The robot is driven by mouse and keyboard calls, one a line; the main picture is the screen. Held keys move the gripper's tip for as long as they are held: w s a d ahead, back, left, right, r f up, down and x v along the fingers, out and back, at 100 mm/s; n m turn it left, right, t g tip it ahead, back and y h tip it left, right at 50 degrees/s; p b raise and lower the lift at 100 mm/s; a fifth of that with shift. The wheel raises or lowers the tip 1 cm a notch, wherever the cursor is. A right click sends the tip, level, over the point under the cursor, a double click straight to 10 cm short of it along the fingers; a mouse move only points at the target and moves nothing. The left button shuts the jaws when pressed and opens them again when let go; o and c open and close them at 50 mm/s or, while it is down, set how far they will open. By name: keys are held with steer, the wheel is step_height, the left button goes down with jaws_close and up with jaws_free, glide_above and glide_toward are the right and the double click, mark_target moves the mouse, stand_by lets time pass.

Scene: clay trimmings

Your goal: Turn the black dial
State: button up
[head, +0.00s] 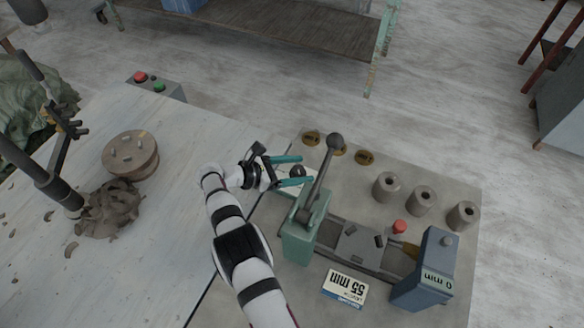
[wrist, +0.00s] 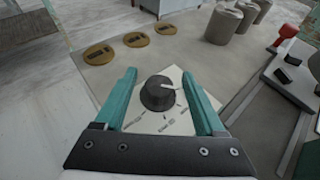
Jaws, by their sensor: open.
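The black dial (wrist: 158,93) is a round ribbed knob on a white marked plate (wrist: 180,121). A white pointer line on it points to the right in the wrist view. In the head view the dial (head: 297,172) is partly hidden by my gripper and stands beside the green lever block. My gripper (wrist: 160,82) is open, with one teal finger on each side of the dial and a visible gap on both sides. In the head view my gripper (head: 301,170) reaches over the dial from the left. I cannot tell how high the fingertips are above the plate.
A green block (head: 299,243) with a tall ball-topped lever (head: 325,170) stands close to my gripper. Brass discs (head: 365,157) and grey cylinders (head: 386,187) lie beyond. A blue block (head: 425,270) and a red knob (head: 400,226) are at the right.

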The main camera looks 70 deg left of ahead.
steer(key=a+v, duration=0.1)
steer(key=v, duration=1.4)
steer(key=shift+s+d, duration=0.4)
steer(key=shift+d, duration=0.05)
steer(key=shift+r, duration=0.15)
steer(key=w+d+n+g+y, duration=0.2)
steer(key=d+n+y, duration=0.3)
steer(key=d+y, duration=0.1)
steer(key=x, duration=1.5)
steer(key=shift+w+d, duration=0.1)
steer(key=shift+w, duration=0.35)
